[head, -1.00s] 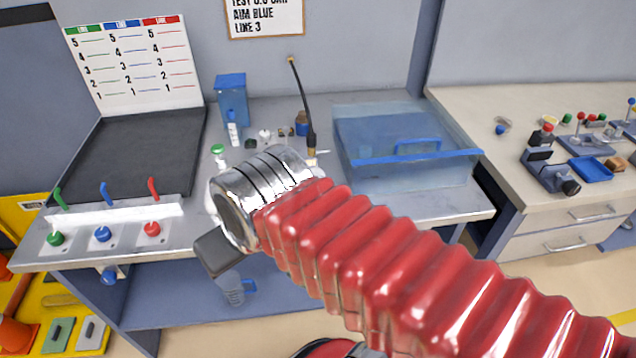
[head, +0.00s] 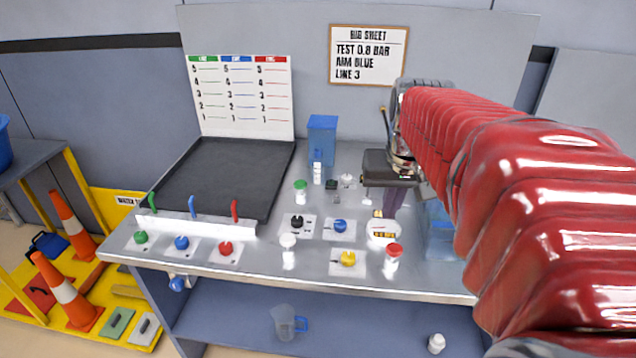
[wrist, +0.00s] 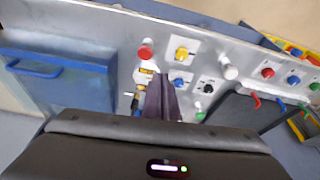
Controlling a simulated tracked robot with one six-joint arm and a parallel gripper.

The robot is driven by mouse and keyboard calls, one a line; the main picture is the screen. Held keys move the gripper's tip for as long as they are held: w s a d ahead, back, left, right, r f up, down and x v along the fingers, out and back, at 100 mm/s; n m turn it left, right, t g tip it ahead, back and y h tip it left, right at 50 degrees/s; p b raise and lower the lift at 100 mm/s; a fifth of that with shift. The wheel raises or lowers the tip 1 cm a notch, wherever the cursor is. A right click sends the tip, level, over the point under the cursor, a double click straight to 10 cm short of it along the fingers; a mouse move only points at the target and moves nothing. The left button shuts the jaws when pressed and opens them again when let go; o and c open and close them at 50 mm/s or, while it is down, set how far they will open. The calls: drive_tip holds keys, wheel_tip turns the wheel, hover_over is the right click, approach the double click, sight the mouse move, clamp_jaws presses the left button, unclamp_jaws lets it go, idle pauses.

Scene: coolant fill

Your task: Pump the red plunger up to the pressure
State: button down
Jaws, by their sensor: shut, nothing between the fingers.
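The red plunger (head: 393,256) is a red cap on a pale upright post near the bench's front edge. Its red cap also shows in the wrist view (wrist: 146,50), beyond my fingertips. A small round, white-faced gauge-like part (head: 383,230) with yellow marks sits just behind the plunger; its reading is too small to tell. My gripper (head: 390,212) points down behind the plunger, with dark fingers shut and empty. In the wrist view my gripper (wrist: 160,82) is apart from the red cap. The fingers partly hide what lies beneath them.
Yellow (head: 348,259), blue (head: 340,226) and black (head: 298,222) knobs sit close left of the plunger. A white-capped post (head: 288,245) stands farther left. The sheet (head: 369,55) reads "TEST 0.8 BAR AIM BLUE LINE 3".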

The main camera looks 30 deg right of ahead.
drive_tip(key=shift+m+g, duration=0.3)
drive_tip(key=shift+m, duration=0.1)
drive_tip(key=d, duration=0.4)
drive_tip(key=shift+d, duration=0.2)
drive_tip(key=shift+f, duration=0.15)
hover_over(394, 246)
drive_tip(key=f, duration=1.2)
drive_tip(key=shift+s+a, duration=0.25)
drive_tip(key=shift+s, duration=0.15)
drive_tip(key=shift+f, duration=0.7)
